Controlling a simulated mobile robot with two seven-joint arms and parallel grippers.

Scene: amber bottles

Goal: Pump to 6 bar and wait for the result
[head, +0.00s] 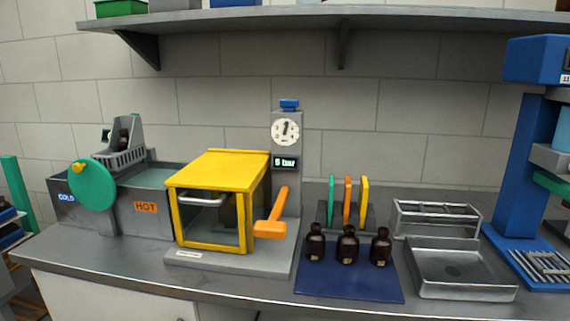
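The pressure tester stands left of centre, with a yellow-framed chamber (218,170) whose lid and front door with a grey handle look closed. A dark shape shows dimly behind its clear panels; I cannot tell what it is. An orange pump lever (272,220) leans up and to the right beside the chamber. The grey column behind carries a round white gauge (285,132), its needle pointing roughly straight up. Below it a small display (285,162) seems to read 6 bar. A blue block (289,104) tops the column. Neither of my grippers is in view.
Several amber bottles include three on a dark blue mat (350,286) and one in a rack (124,140) above the hot and cold baths (150,211). Coloured panels (347,199), a wire rack (437,214) and a metal tray (462,282) stand to the right. A blue press (519,170) is far right.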

